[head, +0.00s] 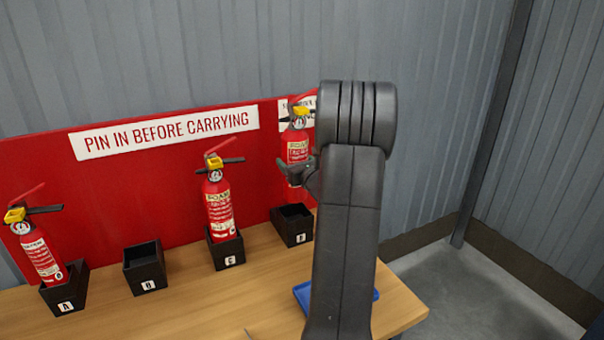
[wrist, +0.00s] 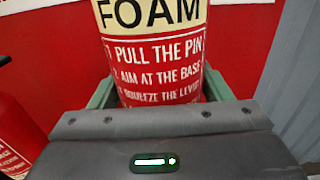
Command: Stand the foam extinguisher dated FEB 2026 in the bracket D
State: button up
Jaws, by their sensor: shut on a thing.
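My gripper (head: 303,172) is shut on a red foam extinguisher (head: 298,148), which hangs upright above the far-right black bracket, bracket D (head: 292,228). A gap shows between its base and the bracket's rim, and the bracket looks empty. In the wrist view the held extinguisher (wrist: 155,55) reads FOAM with use instructions, between the jaws (wrist: 160,95). I cannot read any date tag. Another foam extinguisher (head: 218,205) stands in bracket C (head: 227,253). My arm hides part of the scene right of bracket D.
An extinguisher (head: 40,255) stands tilted in the picture in bracket A (head: 66,296). Bracket B (head: 145,270) is empty. A blue tray (head: 302,294) lies partly behind my arm on the wooden bench (head: 200,305). A red backboard (head: 100,185) stands behind the brackets.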

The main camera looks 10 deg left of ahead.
jog(key=shift+w+a+r, duration=0.1)
jog(key=shift+a+r, duration=0.15)
jog(key=shift+r, duration=0.1)
jog(key=shift+d+f+b, duration=0.1)
jog(key=shift+f+b, duration=1.45)
jog(key=shift+f, duration=1.05)
jog(key=shift+r+b, duration=0.15)
jog(key=shift+b, duration=0.3)
jog(key=shift+f+b, duration=2.7)
jog(key=shift+b, duration=0.25)
dwell(1.0)
dwell(0.4)
jog(key=o, duration=1.5)
jog(key=shift+s, duration=0.2)
jog(key=shift+o, duration=0.2)
jog(key=shift+f, duration=0.1)
